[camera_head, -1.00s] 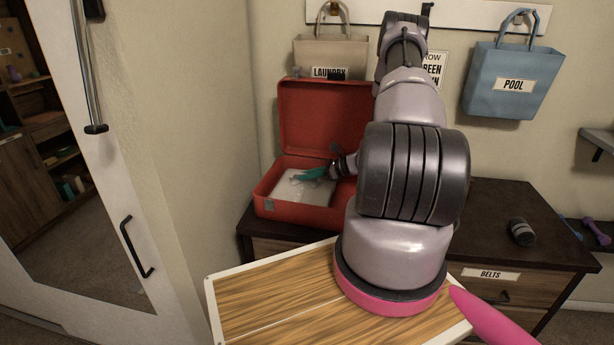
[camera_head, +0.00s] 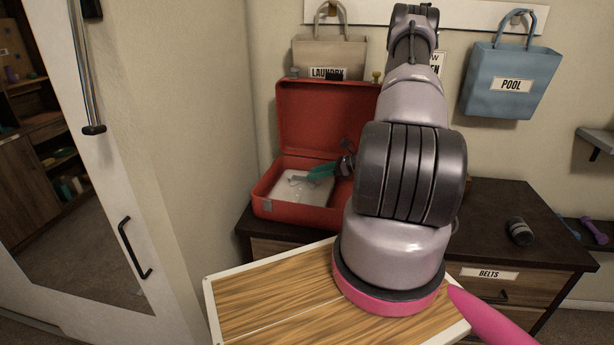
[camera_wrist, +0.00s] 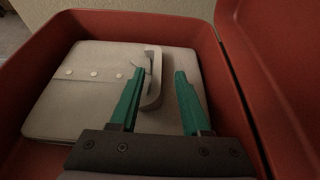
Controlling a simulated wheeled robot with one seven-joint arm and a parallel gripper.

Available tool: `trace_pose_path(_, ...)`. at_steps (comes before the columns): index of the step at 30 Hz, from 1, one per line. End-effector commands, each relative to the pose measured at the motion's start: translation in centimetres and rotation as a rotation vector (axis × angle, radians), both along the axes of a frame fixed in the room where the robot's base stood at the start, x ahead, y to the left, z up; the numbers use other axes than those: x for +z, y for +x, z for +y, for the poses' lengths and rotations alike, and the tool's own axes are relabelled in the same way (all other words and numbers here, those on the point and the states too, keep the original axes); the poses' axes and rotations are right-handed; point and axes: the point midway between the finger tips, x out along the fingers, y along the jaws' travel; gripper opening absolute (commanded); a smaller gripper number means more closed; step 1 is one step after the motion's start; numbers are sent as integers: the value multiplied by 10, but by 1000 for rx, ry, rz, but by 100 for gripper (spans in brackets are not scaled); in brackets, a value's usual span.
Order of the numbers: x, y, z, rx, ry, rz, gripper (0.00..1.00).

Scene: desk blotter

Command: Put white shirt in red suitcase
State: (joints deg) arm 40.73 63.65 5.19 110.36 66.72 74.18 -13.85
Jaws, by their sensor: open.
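The red suitcase (camera_head: 309,214) stands open on the dark dresser top, its lid raised against the wall. The folded white shirt (camera_head: 291,190) lies flat inside it. In the wrist view the shirt (camera_wrist: 75,100) shows buttons and a collar, and rests within the red walls of the suitcase (camera_wrist: 38,62). My gripper (camera_head: 308,175) is over the suitcase. In the wrist view my gripper's green fingers (camera_wrist: 160,82) are spread apart above the shirt, near its collar, with nothing held between them. Whether the fingertips touch the cloth cannot be told.
A beige laundry bag (camera_head: 330,54) and a blue pool bag (camera_head: 512,82) hang on the wall. A dark cylindrical object (camera_head: 520,231) lies at the dresser's right. The dresser top (camera_head: 490,210) has free room there. A white door (camera_head: 125,200) stands at the left.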

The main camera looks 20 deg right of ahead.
Motion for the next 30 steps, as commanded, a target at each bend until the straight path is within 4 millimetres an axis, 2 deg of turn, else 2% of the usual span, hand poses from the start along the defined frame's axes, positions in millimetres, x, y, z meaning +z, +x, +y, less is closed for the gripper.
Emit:
trace_pose_path(3, 11, -16, -21, -4, -2, -1, 47)
trace_pose_path(9, 24, -36, -45, -1, -1, -1, 47)
trace_pose_path(15, 29, -45, -54, 1, -1, 1, 47)
trace_pose_path(20, 39, -43, -51, 23, -17, -6, 47)
trace_pose_path(23, 66, -39, -39, 94, -71, -29, 47)
trace_pose_path(26, 109, -38, -17, 212, -163, -65, 47)
trace_pose_path(30, 173, -46, 21, 399, -324, -126, 47)
